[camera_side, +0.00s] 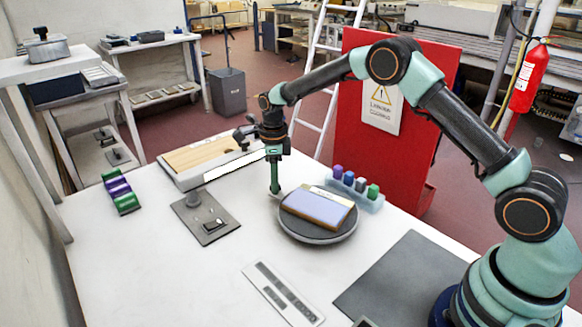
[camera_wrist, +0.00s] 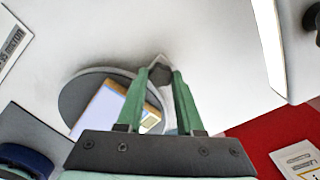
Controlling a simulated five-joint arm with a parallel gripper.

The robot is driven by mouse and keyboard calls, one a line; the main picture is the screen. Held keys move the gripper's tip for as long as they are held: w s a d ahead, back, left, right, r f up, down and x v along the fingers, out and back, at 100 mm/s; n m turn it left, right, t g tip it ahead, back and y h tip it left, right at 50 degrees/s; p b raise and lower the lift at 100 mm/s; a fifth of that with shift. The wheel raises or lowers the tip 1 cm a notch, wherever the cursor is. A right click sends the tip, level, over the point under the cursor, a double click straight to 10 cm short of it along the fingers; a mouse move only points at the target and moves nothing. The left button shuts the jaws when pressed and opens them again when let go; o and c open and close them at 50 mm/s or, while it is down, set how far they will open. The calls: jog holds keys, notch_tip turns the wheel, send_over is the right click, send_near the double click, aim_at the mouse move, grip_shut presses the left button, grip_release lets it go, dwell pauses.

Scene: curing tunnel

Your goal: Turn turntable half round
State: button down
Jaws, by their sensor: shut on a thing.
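The turntable (camera_side: 300,229) is a round dark grey disc on the white table. A flat block (camera_side: 318,207) with a lilac top and a tan strip lies on it. My gripper (camera_side: 276,190) points down at the disc's back-left edge. In the wrist view, my gripper (camera_wrist: 159,80) has its green fingers shut on a small grey lug at the rim of the turntable (camera_wrist: 75,98). The fingers hide part of the lug and of the block (camera_wrist: 108,108).
A clear tray (camera_side: 368,204) with several small coloured blocks stands close behind the turntable. A grey plate with a post (camera_side: 206,218) lies to the left, and a labelled strip (camera_side: 283,293) lies in front. A dark mat (camera_side: 400,280) is at front right. A wooden board (camera_side: 205,155) lies behind.

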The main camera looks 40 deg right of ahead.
jog(key=shift+w+d+m, duration=0.2)
jog(key=shift+d+m, duration=1.4)
jog(key=shift+d, duration=0.2)
jog(key=c, duration=0.5)
grip_release()
jog(key=shift+c, duration=0.2)
notch_tip(320, 180, up, 12)
jog(key=shift+r, duration=0.1)
